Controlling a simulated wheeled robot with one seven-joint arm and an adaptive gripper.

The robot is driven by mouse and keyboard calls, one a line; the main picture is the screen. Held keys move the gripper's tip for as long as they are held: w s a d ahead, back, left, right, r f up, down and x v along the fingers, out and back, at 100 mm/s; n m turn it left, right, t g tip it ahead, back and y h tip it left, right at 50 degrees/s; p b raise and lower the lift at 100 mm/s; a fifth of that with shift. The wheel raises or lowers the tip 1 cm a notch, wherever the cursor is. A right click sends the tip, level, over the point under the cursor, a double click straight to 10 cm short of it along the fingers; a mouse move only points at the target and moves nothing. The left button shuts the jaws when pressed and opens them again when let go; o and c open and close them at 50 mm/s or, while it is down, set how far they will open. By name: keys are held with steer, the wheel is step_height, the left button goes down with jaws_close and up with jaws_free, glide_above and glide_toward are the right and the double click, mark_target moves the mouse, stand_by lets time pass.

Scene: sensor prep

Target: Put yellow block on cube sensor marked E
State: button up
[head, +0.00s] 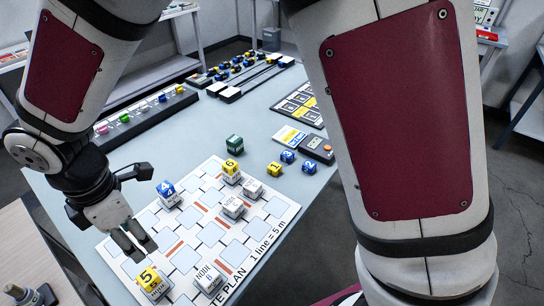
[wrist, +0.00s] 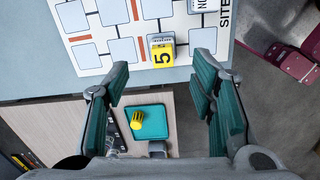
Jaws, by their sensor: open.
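My gripper (head: 134,241) is open and empty above the near left corner of the site plan. A yellow block marked 5 (head: 148,275) rests on a white sensor cube (head: 155,290) close to it; in the wrist view the block (wrist: 162,55) is beyond the finger gap. A yellow block marked 6 (head: 231,166) sits on another white cube. A yellow block marked 1 (head: 274,168) lies on the table off the plan. Bare white cubes stand at mid plan (head: 232,207), behind it (head: 252,188) and at the near edge (head: 208,278). I cannot make out an E on any.
A blue block marked 4 (head: 167,187) tops another cube. A green block (head: 234,143) and blue blocks (head: 288,156) stand off the plan. In the wrist view a teal tray (wrist: 153,131) holds a small yellow object (wrist: 137,120). My arm hides the table's right side.

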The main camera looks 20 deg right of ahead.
steer(key=d+r+m+t, duration=0.1)
steer(key=d+r+m, duration=0.45)
steer(key=d, duration=0.35)
steer(key=d+r+m+t, duration=0.1)
steer(key=d+r+m, duration=0.45)
steer(key=d, duration=0.45)
steer(key=s+d+r+m+t, duration=0.2)
steer(key=s+d+r+m, duration=0.3)
steer(key=s+d+m, duration=0.5)
steer(key=d+m, duration=0.1)
steer(key=d, duration=0.1)
steer(key=shift+d+r+m, duration=0.15)
steer(key=shift+d+m, duration=0.15)
steer(key=shift+m, duration=0.1)
